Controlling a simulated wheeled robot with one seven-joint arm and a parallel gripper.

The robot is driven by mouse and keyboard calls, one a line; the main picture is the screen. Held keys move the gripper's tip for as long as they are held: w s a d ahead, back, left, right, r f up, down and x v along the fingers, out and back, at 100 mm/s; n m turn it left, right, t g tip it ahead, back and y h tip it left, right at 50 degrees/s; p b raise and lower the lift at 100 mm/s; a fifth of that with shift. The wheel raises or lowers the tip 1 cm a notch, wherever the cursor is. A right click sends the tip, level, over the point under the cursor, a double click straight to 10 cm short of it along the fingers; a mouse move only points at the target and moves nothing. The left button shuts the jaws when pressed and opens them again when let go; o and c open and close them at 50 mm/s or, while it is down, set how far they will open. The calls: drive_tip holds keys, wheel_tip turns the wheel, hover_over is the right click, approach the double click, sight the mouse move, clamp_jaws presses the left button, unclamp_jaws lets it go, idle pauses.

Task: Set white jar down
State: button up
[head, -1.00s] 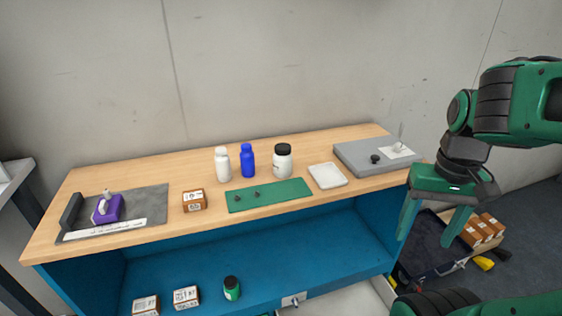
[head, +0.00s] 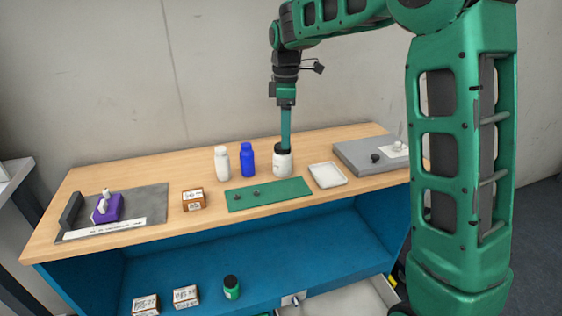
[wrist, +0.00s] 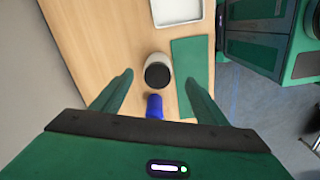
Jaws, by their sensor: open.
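The white jar (head: 283,165) with a black lid stands upright on the wooden table, right of the blue bottle (head: 247,160). My gripper (head: 285,147) points straight down over the jar, its fingers reaching about lid height. In the wrist view my gripper (wrist: 158,79) is open, and the white jar (wrist: 157,61) shows between and just beyond the fingertips, with a gap on both sides. The blue bottle (wrist: 154,106) shows below it in that view. I cannot tell how far down the jar the fingers reach.
A white bottle (head: 222,163) stands left of the blue one. A green mat (head: 280,194) with small dark knobs lies in front, a white tray (head: 327,175) to the right, and a grey platform (head: 365,160) beyond it. A small brown box (head: 194,199) sits left of the mat.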

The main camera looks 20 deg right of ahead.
sight(284, 161)
drive_tip(key=shift+w+a+f, duration=0.15)
drive_tip(key=shift+w+a, duration=0.3)
drive_tip(key=shift+a, duration=0.05)
drive_tip(key=shift+a+f+n, duration=0.1)
drive_tip(key=shift+f+n, duration=0.2)
drive_tip(key=shift+f, duration=0.05)
wheel_tip(284, 161, down, 4)
drive_tip(key=shift+f, duration=0.2)
drive_tip(key=shift+s+d+f, duration=0.1)
drive_tip(key=shift+d+f, duration=0.15)
drive_tip(key=shift+f, duration=1.15)
drive_tip(key=shift+s+d+f, duration=0.1)
drive_tip(key=shift+d+f, duration=0.1)
drive_tip(key=shift+f, duration=1.2)
drive_tip(key=c, duration=1.4)
drive_tip(key=shift+o, duration=0.2)
